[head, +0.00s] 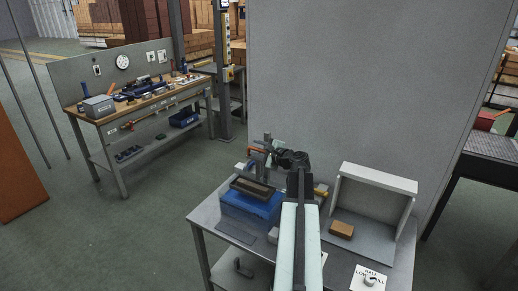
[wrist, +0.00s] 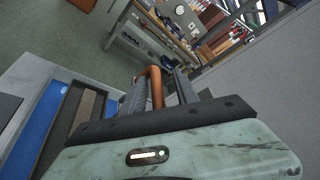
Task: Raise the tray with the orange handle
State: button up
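An orange handle (wrist: 156,88) stands up between the two fingers of my gripper (wrist: 160,92) in the wrist view. The fingers are apart, with a gap showing on the handle's right side. The handle is close to the left finger; I cannot tell whether they touch. Its lower end is hidden behind the gripper body. In the head view, my gripper (head: 262,152) is over the back of the near table, with a small orange part (head: 253,150) beside it. The tray under the handle cannot be made out clearly.
A blue crate (head: 233,211) with a dark brown block (head: 252,187) stands on the grey table (head: 203,213), left of my arm. A sign (head: 369,283) is at the front right. A grey wall rises behind.

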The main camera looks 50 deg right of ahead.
jog(key=d+p+v, duration=0.1)
jog(key=v, duration=0.6)
jog(key=shift+s+a+p, duration=0.3)
jog(key=shift+s+a, duration=0.1)
jog(key=shift+a, duration=0.05)
